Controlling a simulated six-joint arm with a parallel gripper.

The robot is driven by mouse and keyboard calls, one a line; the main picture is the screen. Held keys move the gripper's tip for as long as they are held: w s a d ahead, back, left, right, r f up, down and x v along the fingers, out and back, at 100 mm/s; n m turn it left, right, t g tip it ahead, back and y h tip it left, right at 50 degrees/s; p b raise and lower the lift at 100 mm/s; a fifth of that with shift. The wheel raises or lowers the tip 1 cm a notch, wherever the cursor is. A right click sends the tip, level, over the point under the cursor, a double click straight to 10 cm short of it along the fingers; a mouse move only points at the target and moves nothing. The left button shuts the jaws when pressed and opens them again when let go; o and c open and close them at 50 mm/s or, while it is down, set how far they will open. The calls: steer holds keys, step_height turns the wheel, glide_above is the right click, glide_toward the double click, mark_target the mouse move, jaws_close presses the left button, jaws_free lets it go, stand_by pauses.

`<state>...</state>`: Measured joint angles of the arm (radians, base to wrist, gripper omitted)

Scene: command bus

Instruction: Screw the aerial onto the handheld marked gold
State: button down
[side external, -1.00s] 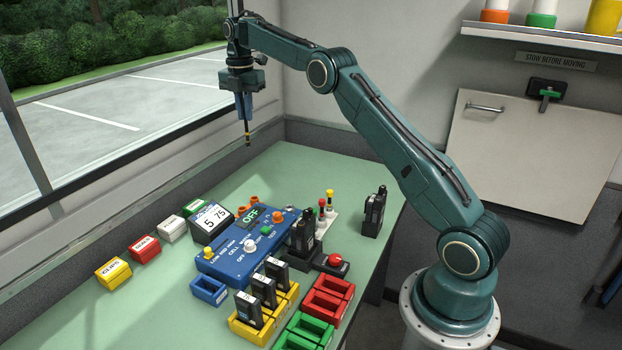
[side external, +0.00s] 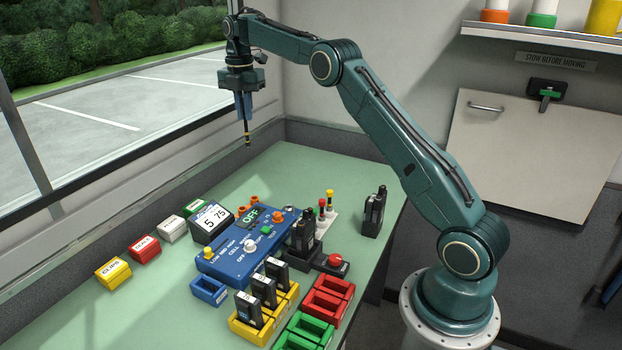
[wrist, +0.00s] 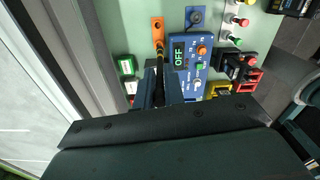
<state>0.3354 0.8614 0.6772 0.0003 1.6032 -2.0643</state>
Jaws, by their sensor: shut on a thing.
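My gripper (side external: 243,106) is high above the back of the bench, pointing down. It is shut on a thin black aerial (side external: 247,134) with a yellowish band, which hangs upright below the fingers and touches nothing else. In the wrist view my gripper (wrist: 160,88) shows from behind, with the dark aerial (wrist: 159,68) between its fingers. One black handheld (side external: 303,238) stands upright in a dark holder, right of the blue control box. More black handhelds (side external: 374,212) stand together at the bench's right edge. I cannot make out a gold mark on any handheld.
The blue box (side external: 236,262) has an OFF display. A red button (side external: 335,260) and a small rack (side external: 325,212) with coloured tops flank the holder. Yellow bins (side external: 240,327) hold black packs; red bins (side external: 333,287) look empty. Labelled boxes (side external: 145,247) line the window side. The bench's back is clear.

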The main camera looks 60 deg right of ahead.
steer(key=s+a+f, duration=0.1)
steer(key=s+a, duration=0.6)
steer(key=s, duration=0.5)
steer(key=s+a+f, duration=0.1)
steer(key=s+a, duration=0.6)
steer(key=s, duration=0.5)
steer(key=shift+s+a, duration=0.15)
steer(key=shift+f, duration=0.3)
steer(key=shift+f, duration=1.65)
steer(key=shift+f, duration=0.6)
stand_by(1.9)
steer(key=c, duration=1.1)
jaws_free()
